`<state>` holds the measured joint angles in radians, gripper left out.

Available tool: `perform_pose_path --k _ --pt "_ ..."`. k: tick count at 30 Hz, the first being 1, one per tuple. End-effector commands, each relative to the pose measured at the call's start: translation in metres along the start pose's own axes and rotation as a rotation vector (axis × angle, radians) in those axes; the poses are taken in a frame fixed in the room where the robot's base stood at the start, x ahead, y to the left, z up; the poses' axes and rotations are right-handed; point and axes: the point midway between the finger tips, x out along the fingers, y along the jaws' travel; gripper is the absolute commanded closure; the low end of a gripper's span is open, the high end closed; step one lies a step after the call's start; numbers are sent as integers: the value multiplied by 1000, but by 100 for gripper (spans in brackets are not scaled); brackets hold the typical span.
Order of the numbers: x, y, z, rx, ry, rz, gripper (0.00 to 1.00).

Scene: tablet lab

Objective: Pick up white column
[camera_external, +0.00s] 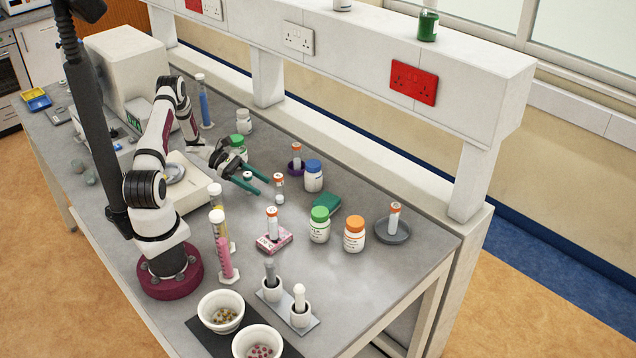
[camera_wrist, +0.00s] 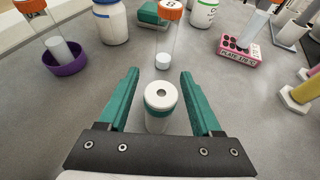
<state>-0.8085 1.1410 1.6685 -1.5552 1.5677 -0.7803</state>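A small white column (camera_wrist: 158,122) with a teal band and a hole in its top stands between the fingers of my gripper (camera_wrist: 159,74) in the wrist view. A gap shows on both sides of it. In the external view the white column (camera_external: 247,176) shows small between the two green fingers, its lower part partly hidden. My gripper (camera_external: 266,186) is open, low over the bench, fingers pointing right. Just beyond the fingertips stands a clear orange-capped vial (camera_external: 279,186) with white at its bottom; it also shows in the wrist view (camera_wrist: 163,61).
A blue-capped bottle (camera_external: 313,177), a purple holder (camera_external: 295,168) with a vial, a green block (camera_external: 327,204) and a pink rack (camera_external: 274,239) stand past the fingers. A green-capped bottle (camera_external: 238,144) is close behind my gripper. A balance (camera_external: 188,180) stands to the left.

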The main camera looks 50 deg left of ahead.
Motion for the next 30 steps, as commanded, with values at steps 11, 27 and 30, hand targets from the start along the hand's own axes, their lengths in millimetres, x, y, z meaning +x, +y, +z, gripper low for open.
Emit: perform_pose_path --k 11,27,30 --pt "0 0 0 0 0 0 100" --pt "-10 0 23 3 0 0 100" --pt "-15 -2 44 2 -1 -1 100"
